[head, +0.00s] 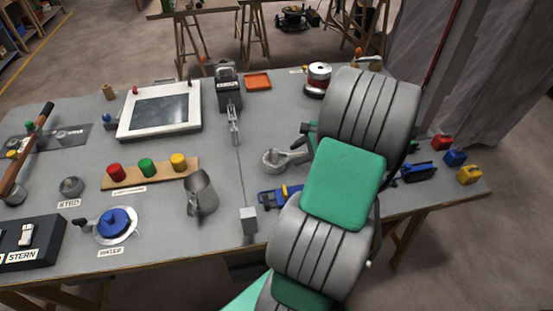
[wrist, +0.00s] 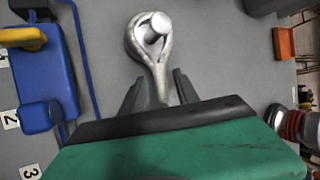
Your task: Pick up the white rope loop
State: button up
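The white rope loop (head: 295,156) lies on the grey bench, left of my arm in the head view. In the wrist view the rope loop (wrist: 156,68) has its eye around a short pale peg (wrist: 158,22), with its neck pointing towards my gripper. My gripper (wrist: 158,82) is open, with one dark finger on each side of the neck and a small gap showing on both sides. In the head view my gripper is mostly hidden behind my arm. I cannot tell its height above the bench.
A blue device with a yellow lever (wrist: 22,36) and blue cable stands left of my gripper in the wrist view. A red-banded spool (head: 319,75) and an orange tray (head: 258,81) are towards the back. A metal jug (head: 202,190) stands left of the loop.

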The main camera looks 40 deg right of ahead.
grip_shut()
jog(key=shift+r, duration=0.1)
dwell(0.4)
notch_tip(320, 180, up, 10)
jog(key=shift+p, duration=0.3)
